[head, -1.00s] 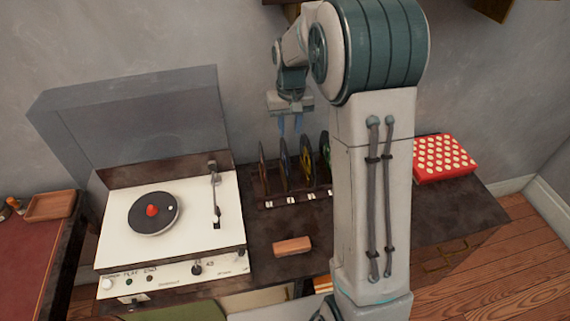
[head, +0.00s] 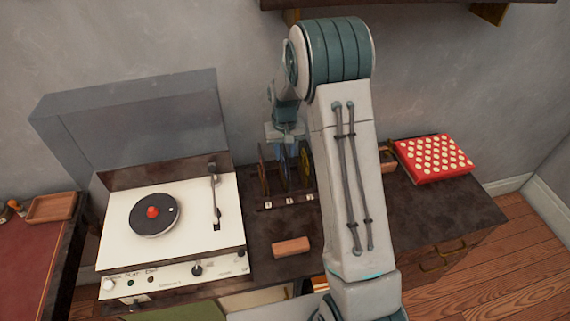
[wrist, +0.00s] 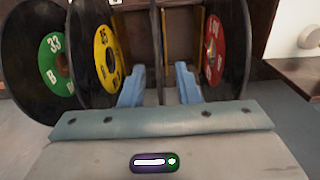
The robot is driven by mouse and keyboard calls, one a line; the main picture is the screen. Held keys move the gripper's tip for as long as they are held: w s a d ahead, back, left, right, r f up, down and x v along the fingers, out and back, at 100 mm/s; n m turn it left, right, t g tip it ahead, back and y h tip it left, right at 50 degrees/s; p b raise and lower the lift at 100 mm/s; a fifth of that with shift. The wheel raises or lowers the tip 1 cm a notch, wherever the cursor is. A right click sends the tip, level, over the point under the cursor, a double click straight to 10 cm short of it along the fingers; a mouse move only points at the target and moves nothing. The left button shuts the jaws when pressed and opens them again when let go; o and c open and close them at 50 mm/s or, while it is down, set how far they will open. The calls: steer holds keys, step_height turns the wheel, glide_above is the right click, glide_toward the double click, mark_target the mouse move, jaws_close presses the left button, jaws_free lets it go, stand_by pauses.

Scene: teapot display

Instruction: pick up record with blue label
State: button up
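A rack (head: 290,201) holds several upright black records on the dark cabinet. In the wrist view, a record with a green label (wrist: 55,64) and one with a yellow label (wrist: 107,58) are at left, and one with a red label (wrist: 213,50) is at right. Between them a record (wrist: 158,50) shows edge-on; its label is turned out of sight, so I cannot confirm it is blue. My gripper (wrist: 160,88) is open, with its blue fingers on either side of this edge-on record. It also shows low over the rack in the head view (head: 284,152).
A record player (head: 178,240) with a raised clear lid stands left of the rack. A brown block (head: 291,246) lies in front. A red box with pale dots (head: 433,158) is at the right. The grey wall is close behind. My arm hides part of the rack.

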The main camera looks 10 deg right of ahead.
jaws_close()
steer(key=shift+r, duration=0.15)
